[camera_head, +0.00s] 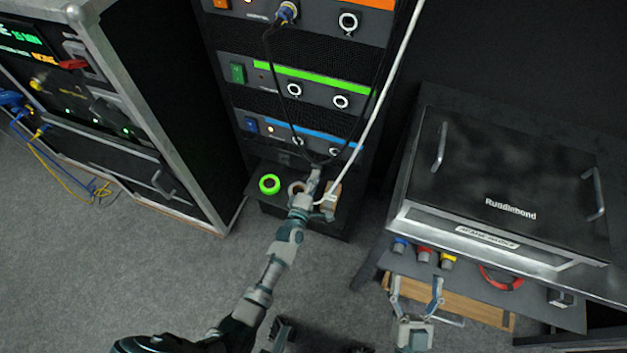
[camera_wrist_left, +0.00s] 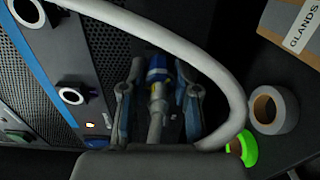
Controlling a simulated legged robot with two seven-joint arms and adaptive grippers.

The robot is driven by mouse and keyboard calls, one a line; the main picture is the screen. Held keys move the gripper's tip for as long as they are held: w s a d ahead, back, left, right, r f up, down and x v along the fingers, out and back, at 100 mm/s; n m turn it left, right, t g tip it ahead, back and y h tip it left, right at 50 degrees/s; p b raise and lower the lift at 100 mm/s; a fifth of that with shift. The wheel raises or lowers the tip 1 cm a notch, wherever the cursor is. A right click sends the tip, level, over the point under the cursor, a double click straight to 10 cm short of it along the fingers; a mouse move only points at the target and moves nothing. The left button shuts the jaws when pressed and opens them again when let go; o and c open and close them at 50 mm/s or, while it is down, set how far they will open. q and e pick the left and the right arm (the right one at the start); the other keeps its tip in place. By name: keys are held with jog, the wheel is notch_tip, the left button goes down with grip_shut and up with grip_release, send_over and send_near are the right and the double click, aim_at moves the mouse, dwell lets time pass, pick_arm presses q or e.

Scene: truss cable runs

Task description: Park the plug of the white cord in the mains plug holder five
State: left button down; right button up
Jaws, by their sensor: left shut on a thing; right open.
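My left gripper (camera_head: 314,186) is low in front of the middle rack. In the left wrist view its fingers (camera_wrist_left: 158,95) are closed around a blue and grey plug (camera_wrist_left: 157,78). The white cord (camera_head: 385,90) hangs from the top of the head view down to this gripper. In the wrist view the white cord (camera_wrist_left: 235,90) loops round the right finger and passes behind the palm; its joint with the plug is hidden. My right gripper (camera_head: 417,291) is open and empty in front of the right case. I cannot tell which fitting is mains plug holder five.
The middle rack (camera_head: 310,70) has round sockets and a hanging black cable (camera_head: 268,60). A green tape roll (camera_head: 269,184), a grey tape roll (camera_wrist_left: 273,109) and a box marked GLANDS (camera_wrist_left: 296,28) are near the left gripper. The right case (camera_head: 505,185) has coloured connectors (camera_head: 424,254).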

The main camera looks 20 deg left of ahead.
pick_arm(q)
jog(key=shift+d+r, duration=0.1)
jog(key=shift+r, duration=0.05)
jog(key=shift+w, duration=0.1)
jog(key=shift+a+f+b, duration=0.25)
jog(key=shift+b, duration=0.5)
pick_arm(e)
notch_tip(320, 180, down, 2)
jog(key=shift+w+a+f, duration=0.1)
jog(key=shift+f, duration=0.05)
pick_arm(q)
jog(key=shift+w+a, duration=0.1)
jog(key=shift+w, duration=0.3)
pick_arm(e)
jog(key=shift+f, duration=0.15)
dwell(0.4)
pick_arm(q)
jog(key=c, duration=0.8)
grip_release()
